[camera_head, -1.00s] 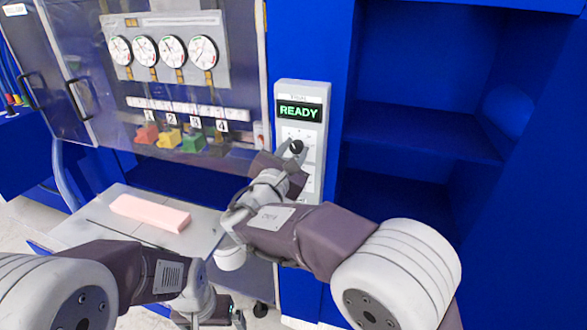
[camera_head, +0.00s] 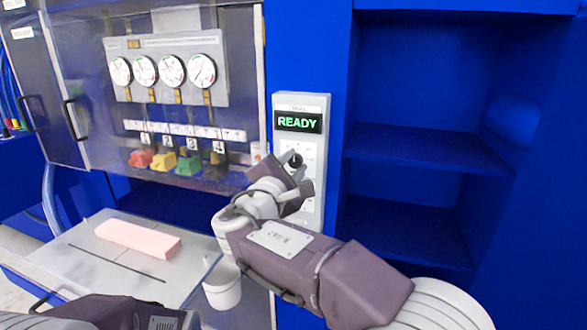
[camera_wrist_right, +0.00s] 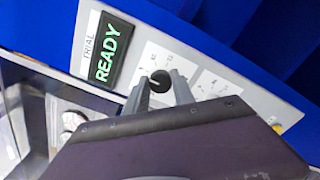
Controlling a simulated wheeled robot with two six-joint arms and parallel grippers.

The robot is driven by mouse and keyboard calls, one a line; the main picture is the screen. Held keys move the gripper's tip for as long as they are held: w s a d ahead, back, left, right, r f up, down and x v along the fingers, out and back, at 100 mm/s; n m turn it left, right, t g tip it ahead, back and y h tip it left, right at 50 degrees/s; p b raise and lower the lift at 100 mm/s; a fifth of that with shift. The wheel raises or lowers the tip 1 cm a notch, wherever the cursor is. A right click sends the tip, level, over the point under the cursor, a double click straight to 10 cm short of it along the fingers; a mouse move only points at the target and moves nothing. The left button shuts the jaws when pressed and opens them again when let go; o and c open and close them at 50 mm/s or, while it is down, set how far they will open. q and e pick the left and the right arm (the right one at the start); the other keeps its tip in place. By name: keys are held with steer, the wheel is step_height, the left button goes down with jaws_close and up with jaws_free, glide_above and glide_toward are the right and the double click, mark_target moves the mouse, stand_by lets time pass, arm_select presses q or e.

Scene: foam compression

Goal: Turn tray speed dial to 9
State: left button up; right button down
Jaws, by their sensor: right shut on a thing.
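The tray speed dial is a black round knob (camera_head: 295,160) on a pale control panel (camera_head: 318,150) below a green READY display (camera_head: 298,122). My right gripper (camera_head: 294,168) is at the panel with its fingers on either side of the knob, shut on it. In the right wrist view the knob (camera_wrist_right: 160,81) sits between the two fingertips, with a light pointer line on it. The marks around it are too small to read. My left arm shows at the bottom left of the head view, but its gripper is out of the picture.
A pink foam block (camera_head: 138,238) lies on a flat tray (camera_head: 80,268) at the lower left. A clear-doored cabinet with several gauges (camera_head: 172,70) and coloured blocks (camera_head: 188,164) stands behind it. Empty blue shelves (camera_head: 425,145) are to the right.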

steer(key=shift+r, duration=0.15)
steer(key=c, duration=1.1)
jaws_free()
steer(key=shift+w, duration=0.1)
steer(key=shift+o, duration=0.2)
steer(key=shift+w+f, duration=0.2)
steer(key=shift+w, duration=0.05)
steer(key=v, duration=0.9)
steer(key=shift+b, duration=0.45)
